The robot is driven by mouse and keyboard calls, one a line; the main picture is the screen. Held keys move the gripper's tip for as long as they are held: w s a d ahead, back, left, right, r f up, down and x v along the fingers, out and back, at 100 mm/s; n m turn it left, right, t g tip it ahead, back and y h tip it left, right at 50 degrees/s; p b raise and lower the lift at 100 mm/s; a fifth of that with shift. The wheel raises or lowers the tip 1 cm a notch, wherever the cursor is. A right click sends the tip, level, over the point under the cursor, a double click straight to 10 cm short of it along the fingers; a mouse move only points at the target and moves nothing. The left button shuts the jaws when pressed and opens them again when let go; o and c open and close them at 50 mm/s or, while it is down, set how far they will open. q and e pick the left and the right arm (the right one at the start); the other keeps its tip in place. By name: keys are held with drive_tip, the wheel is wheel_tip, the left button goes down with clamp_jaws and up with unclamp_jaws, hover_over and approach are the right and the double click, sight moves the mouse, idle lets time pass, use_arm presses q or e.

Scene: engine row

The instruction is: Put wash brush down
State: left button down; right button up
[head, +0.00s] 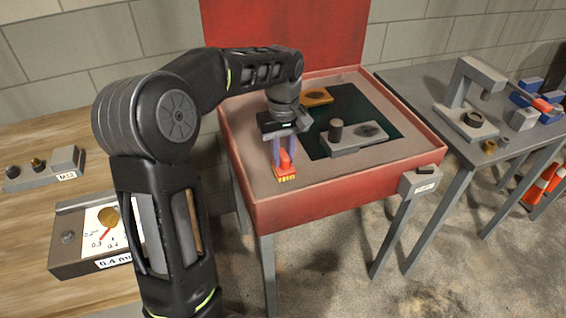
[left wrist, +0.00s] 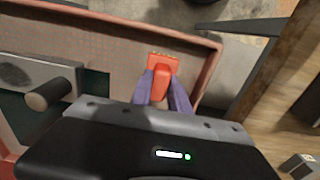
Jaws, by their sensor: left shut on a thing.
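The wash brush (head: 285,169) has a red-orange body with yellowish bristles at its lower end. My left gripper (head: 284,150) is shut on its upper part, pointing down inside the left front of the red wash tray (head: 340,205). The bristles are at or just above the tray floor; I cannot tell if they touch. In the left wrist view the brush (left wrist: 161,75) sits between the purple fingers (left wrist: 165,95), near the tray's rim (left wrist: 130,20). My right gripper is not in view.
In the tray, a grey block with a dark knob (head: 336,131) stands right of the brush on a dark mat (head: 385,113), with an orange part (head: 316,97) behind. A wooden bench with a gauge box (head: 100,236) is left; a grey table (head: 430,85) is right.

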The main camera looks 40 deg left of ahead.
sight(283, 164)
use_arm(q)
wheel_tip(283, 164, down, 3)
idle(0.3)
drive_tip(key=shift+f, duration=0.15)
drive_tip(key=c, duration=1.3)
unclamp_jaws()
drive_tip(key=shift+o, duration=0.2)
